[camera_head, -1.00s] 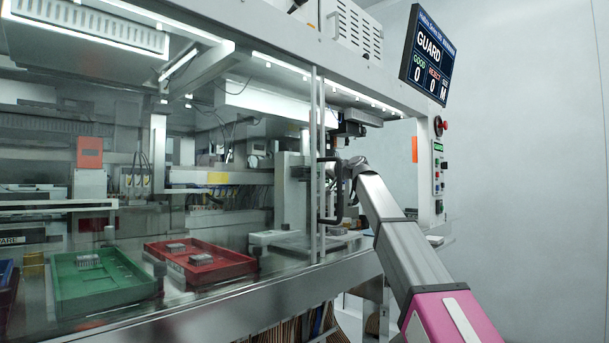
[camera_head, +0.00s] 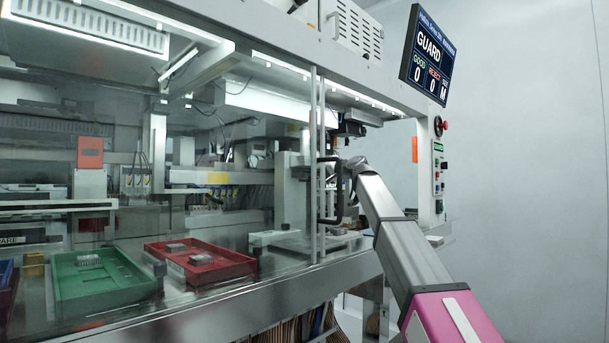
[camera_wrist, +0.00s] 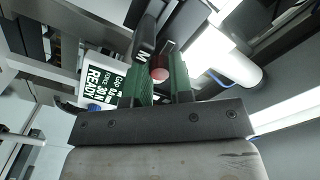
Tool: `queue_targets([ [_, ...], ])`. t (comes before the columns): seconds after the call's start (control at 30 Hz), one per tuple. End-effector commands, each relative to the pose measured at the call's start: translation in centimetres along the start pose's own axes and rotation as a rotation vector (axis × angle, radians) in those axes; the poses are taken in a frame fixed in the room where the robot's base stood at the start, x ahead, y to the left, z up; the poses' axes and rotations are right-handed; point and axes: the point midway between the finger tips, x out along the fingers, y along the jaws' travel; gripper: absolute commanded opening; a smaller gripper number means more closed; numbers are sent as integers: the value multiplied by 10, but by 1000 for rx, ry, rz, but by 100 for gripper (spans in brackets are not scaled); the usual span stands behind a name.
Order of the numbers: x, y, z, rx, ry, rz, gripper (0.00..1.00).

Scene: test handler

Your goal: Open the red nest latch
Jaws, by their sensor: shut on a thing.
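The red latch knob (camera_wrist: 160,74) shows in the wrist view as a round red end between the two green fingers of my gripper (camera_wrist: 161,82). The fingers are closed on it from both sides. A dark bar marked "M" (camera_wrist: 146,50) lies just beyond the knob. The rest of the latch is hidden by the fingers or hard to make out. In the head view my arm reaches into the machine past the black door handle (camera_head: 340,205). The fingers and the knob cannot be made out there.
A green tray (camera_head: 75,306) and a red tray (camera_head: 215,276) sit on the machine deck at left, behind glass. The glass door posts (camera_head: 317,150) and handle stand close to my wrist. A "GUARD" display (camera_head: 428,55) hangs above. A small "READY" screen (camera_wrist: 100,88) is beside the fingers.

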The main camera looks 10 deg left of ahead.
Motion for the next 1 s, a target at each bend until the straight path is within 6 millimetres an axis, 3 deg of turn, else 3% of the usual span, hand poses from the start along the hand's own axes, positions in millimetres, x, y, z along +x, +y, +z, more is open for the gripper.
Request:
queue_targets([
  [0.1,0,0,0,105,0,1,5],
  [0.13,0,0,0,98,0,1,31],
  [0.53,-4,0,0,94,0,1,31],
  [1.0,-34,0,1,93,0,0,31],
])
